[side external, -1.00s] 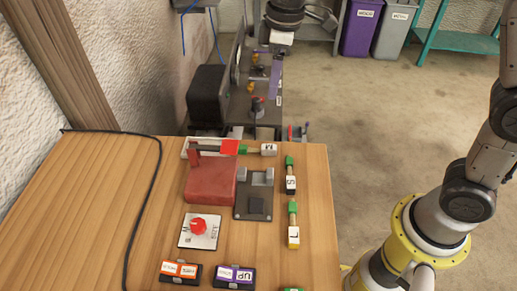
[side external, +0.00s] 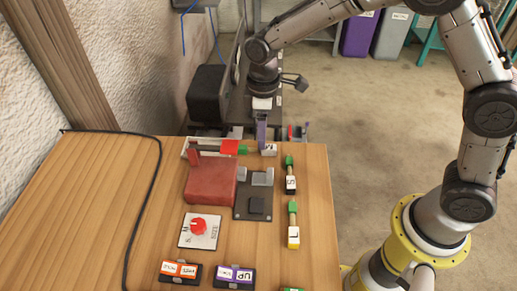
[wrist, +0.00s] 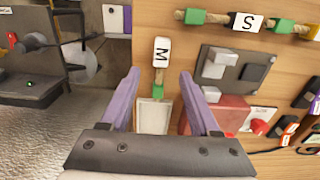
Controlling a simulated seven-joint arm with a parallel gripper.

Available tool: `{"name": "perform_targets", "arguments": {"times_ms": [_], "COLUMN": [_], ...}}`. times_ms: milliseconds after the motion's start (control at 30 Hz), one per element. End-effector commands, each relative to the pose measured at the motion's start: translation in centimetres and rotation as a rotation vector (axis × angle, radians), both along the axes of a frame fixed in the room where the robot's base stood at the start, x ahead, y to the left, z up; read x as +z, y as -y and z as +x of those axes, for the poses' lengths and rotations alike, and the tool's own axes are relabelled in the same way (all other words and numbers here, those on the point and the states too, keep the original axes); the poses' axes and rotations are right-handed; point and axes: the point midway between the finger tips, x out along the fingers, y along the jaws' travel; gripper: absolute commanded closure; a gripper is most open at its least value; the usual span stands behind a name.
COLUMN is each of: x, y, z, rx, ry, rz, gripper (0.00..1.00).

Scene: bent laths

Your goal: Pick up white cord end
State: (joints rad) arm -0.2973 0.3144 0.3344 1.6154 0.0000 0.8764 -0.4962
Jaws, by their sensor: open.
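The white cord end (side external: 268,151), marked M, lies at the far right edge of the wooden table. A short piece of cord joins it to a green block (side external: 243,149), which sits against a red piece. It also shows in the wrist view as a white block (wrist: 161,52) with the cord and green block below it. My gripper (wrist: 160,77) has purple fingers, open and pointing at the cord, one on each side of it in the picture. In the side view, my gripper (side external: 261,140) is low over the M end and partly hides it. Contact cannot be told.
A red block (side external: 210,182) and a grey fixture (side external: 254,200) stand close by. Cords marked S (side external: 290,177) and L (side external: 293,228) lie along the right edge. A red knob plate (side external: 199,230) and labelled switches are nearer. A black machine (side external: 206,95) stands behind the table.

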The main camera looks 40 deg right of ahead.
Motion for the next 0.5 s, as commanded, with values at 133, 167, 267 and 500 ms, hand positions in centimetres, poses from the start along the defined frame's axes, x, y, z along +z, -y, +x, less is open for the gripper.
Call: {"name": "perform_targets", "arguments": {"times_ms": [133,167,267,500], "x": [-2.3,-2.7,-3.9,-4.6], "y": [0.3,0.3,0.3,0.3], "z": [-0.4,-0.5,-0.4,-0.3], "rx": [0.0,0.0,0.0,-0.001], "ry": [-0.006,-0.004,-0.004,0.001], "rz": [-0.001,-0.001,-0.002,-0.001], "gripper": [0.38,0.38,0.38,0.38]}}
